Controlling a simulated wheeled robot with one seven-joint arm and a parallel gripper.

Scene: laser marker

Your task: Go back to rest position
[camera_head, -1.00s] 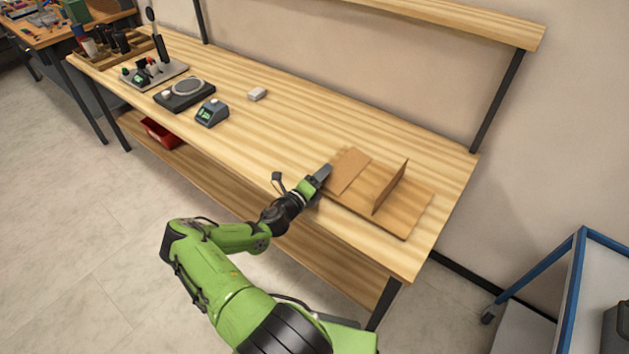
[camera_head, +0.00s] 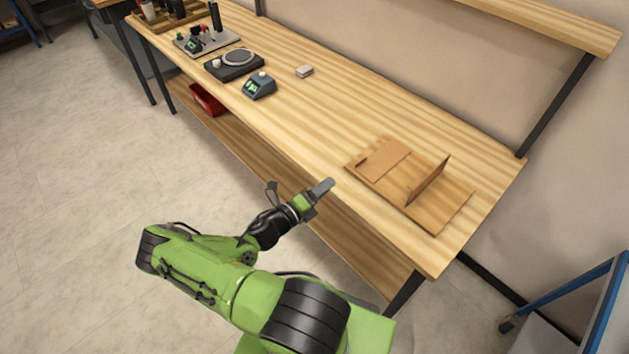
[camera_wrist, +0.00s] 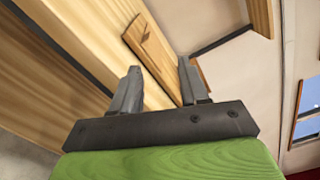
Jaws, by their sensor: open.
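My gripper (camera_head: 322,189) is at the front edge of the wooden workbench (camera_head: 330,115), to the left of a wooden board. In the wrist view my gripper (camera_wrist: 158,85) shows its two grey fingers apart with nothing held between them. My green and black arm reaches up to it from the bottom of the head view. The wooden board (camera_head: 437,217) lies on the right part of the bench, apart from the gripper. It carries a flat wooden piece (camera_head: 384,158) and an upright thin panel (camera_head: 428,181).
A small white block (camera_head: 304,71), a grey device with a green display (camera_head: 259,86) and a black device with a round plate (camera_head: 234,64) stand on the bench's left part. A shelf (camera_head: 560,25) runs above. A blue-framed cart (camera_head: 590,290) stands at right. The bench middle is clear.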

